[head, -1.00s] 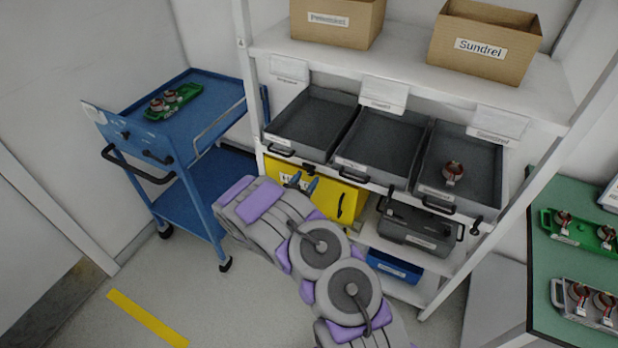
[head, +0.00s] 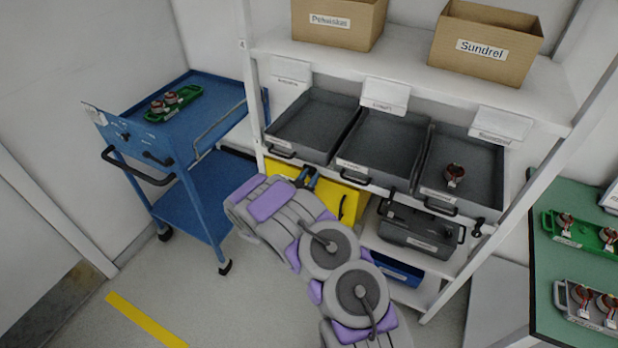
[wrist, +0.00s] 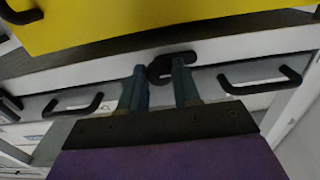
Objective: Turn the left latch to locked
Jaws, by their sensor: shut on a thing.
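The left latch (wrist: 172,66) is a small black hooked piece on the white shelf rail, seen in the wrist view between my fingertips. Its arm points to the right in that view. My gripper (wrist: 158,76) has its two blue-grey fingers on either side of the latch and is shut on it. In the head view my gripper (head: 306,176) is at the rail under the left grey tray (head: 282,148), by the top of the yellow box (head: 345,200). My fingers mostly hide the latch there.
Two more black latches are further right on the rail: a middle latch (head: 389,192) and a right latch (head: 477,226). Black tray handles flank my gripper in the wrist view. A blue cart (head: 190,110) stands left. A green table (head: 560,280) is at right.

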